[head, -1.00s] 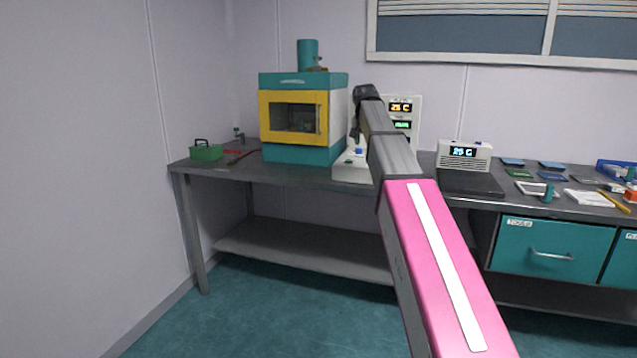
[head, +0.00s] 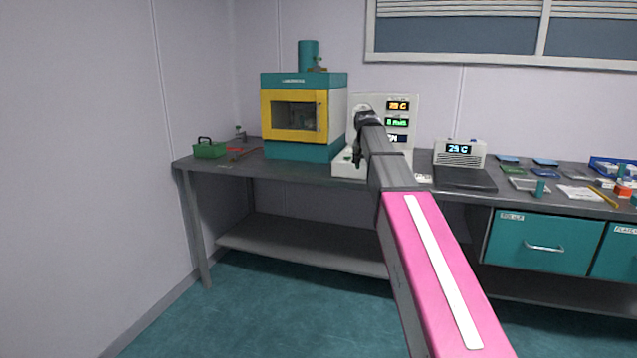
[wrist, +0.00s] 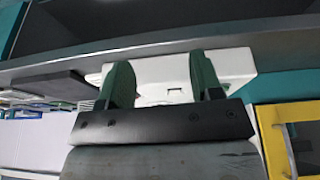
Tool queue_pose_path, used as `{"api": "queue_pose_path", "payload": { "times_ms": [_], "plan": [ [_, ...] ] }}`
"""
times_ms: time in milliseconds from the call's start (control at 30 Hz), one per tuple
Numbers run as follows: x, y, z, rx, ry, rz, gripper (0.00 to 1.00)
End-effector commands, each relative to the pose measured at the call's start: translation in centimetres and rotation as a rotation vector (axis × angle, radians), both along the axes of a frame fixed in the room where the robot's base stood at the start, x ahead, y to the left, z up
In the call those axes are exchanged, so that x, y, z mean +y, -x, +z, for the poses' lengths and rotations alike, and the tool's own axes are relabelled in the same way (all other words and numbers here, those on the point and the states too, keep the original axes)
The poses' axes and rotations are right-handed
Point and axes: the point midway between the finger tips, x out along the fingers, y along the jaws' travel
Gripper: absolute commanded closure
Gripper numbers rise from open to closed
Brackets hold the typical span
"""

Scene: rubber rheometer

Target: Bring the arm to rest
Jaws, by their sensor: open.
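My arm (head: 432,270), with a pink link and grey links past it, reaches forward from the lower right of the head view. Its dark end stands in front of the white instrument (head: 400,105) on the bench, and my gripper (head: 357,158) hangs there, small and partly hidden. In the wrist view my gripper (wrist: 162,82) has its two green fingers spread apart, with nothing held between them. The white instrument's base (wrist: 228,66) lies behind the fingers. I cannot tell the distance between fingers and instrument.
The teal and yellow oven (head: 304,115) stands left of my arm's end. A small white display unit (head: 460,153) with a dark plate is to the right. The grey bench (head: 300,170) carries a green box (head: 209,150) and several small items. Open floor (head: 290,290) lies in front.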

Motion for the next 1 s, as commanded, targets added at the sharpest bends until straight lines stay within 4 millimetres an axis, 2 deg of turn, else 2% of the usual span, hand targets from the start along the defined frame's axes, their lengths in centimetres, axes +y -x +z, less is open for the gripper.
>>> {"api": "queue_pose_path", "payload": {
  "times_ms": [33,167,400,467,700,1000],
  "plan": [
    [-0.1,0.8,-1.6,0.011,0.000,0.006,0.41],
    [-0.2,2.4,-5.6,0.038,-0.001,0.032,0.41],
    [-0.6,7.4,-15.8,0.110,-0.007,0.096,0.41],
    [-0.7,8.8,-18.2,0.126,-0.010,0.112,0.41],
    [-1.0,15.2,-26.8,0.195,-0.024,0.175,0.41],
    [-1.2,24.3,-35.5,0.276,-0.050,0.247,0.41]
  ]
}}
